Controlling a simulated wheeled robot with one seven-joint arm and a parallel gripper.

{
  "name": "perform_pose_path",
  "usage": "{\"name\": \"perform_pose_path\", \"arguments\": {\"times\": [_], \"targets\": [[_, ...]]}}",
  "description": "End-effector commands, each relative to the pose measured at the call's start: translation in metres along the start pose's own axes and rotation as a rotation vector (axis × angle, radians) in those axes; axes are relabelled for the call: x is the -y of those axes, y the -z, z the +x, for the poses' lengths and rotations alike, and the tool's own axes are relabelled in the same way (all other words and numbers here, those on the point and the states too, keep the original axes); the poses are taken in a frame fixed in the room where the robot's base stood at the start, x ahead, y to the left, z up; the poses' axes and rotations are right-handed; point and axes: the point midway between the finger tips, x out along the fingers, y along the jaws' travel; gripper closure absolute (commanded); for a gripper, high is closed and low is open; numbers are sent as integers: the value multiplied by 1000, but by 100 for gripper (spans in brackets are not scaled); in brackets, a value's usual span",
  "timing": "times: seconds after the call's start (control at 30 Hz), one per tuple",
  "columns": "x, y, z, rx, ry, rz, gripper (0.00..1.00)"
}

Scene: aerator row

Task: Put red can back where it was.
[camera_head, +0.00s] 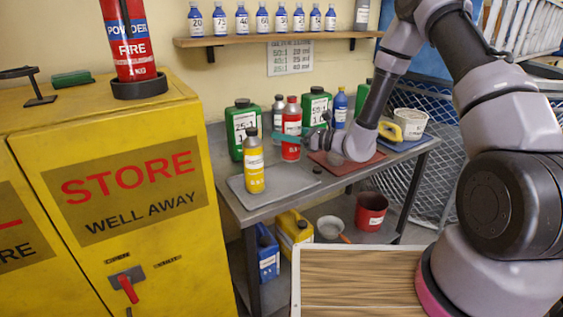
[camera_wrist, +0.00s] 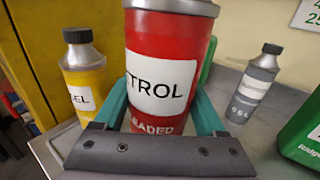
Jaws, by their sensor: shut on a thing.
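The red can (camera_head: 291,128) has a white label reading "TROL" in the wrist view (camera_wrist: 165,75) and a grey top. My gripper (camera_head: 290,139) is shut on it, with one teal finger on each side of the can; the fingers also show in the wrist view (camera_wrist: 160,108). The can is upright, over the bench behind the yellow can (camera_head: 254,162). I cannot tell whether its base touches the bench. The yellow can stands on a grey mat (camera_head: 236,187) at the bench's left; a red-brown mat (camera_head: 365,165) lies under my arm.
Green cans (camera_head: 243,116) and a grey bottle (camera_head: 279,104) stand near the back wall, close to the red can. A blue bottle (camera_head: 340,98) and a white tub (camera_head: 411,124) are to the right. The bench front (camera_head: 295,187) is mostly clear. A yellow cabinet (camera_head: 190,240) stands left.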

Motion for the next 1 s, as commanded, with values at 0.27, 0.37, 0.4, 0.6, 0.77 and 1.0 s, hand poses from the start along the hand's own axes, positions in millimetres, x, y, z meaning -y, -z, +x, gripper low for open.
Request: {"name": "perform_pose_path", "arguments": {"times": [0.27, 0.37, 0.4, 0.6, 0.77, 1.0], "targets": [[0, 34, 0, 0, 0, 0, 91], [0, 50, 0, 0, 1, 3, 91], [0, 56, 0, 0, 1, 2, 91], [0, 71, 0, 1, 0, 0, 91], [0, 70, 0, 1, 0, -1, 91], [0, 74, 0, 1, 0, -2, 8]]}}
